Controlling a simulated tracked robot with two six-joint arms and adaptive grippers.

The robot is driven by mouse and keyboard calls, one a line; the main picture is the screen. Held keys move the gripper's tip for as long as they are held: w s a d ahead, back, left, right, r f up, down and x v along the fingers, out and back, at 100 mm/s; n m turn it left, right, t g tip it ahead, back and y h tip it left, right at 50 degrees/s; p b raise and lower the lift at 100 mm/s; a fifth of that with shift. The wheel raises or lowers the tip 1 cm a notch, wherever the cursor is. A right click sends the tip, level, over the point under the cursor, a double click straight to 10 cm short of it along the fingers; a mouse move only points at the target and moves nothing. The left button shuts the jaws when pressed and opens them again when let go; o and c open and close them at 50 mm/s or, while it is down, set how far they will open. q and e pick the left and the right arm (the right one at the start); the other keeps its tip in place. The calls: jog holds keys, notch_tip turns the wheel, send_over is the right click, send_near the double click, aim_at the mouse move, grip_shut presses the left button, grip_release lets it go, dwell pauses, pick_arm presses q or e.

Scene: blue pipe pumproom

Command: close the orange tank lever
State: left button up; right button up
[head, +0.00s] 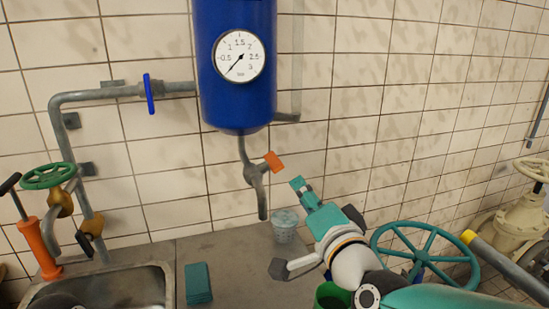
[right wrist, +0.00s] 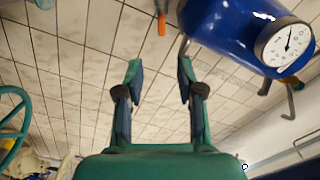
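The orange tank lever (head: 273,161) sits on a grey valve (head: 255,174) in the outlet pipe under the blue tank (head: 236,70). It sticks out to the upper right of the valve. My right gripper (head: 301,186) is just below and right of the lever, apart from it. In the right wrist view its two fingers (right wrist: 160,76) are spread with nothing between them. The orange lever (right wrist: 162,24) shows beyond the fingertips, near the top edge, beside the blue tank (right wrist: 228,32). My left gripper is not in view.
A clear cup (head: 285,227) stands on the grey counter below the valve, close to my right gripper. A green handwheel (head: 425,250) is at right. The tiled wall is close behind the valve.

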aim_at(275, 158)
jog(key=p+x, duration=0.1)
jog(key=x, duration=0.4)
jog(key=p+x, duration=0.2)
jog(key=x, duration=0.3)
jog(key=a+p+x, duration=0.1)
jog(key=x, duration=0.4)
jog(key=shift+w+f, duration=0.1)
jog(key=shift+w, duration=0.05)
grip_shut()
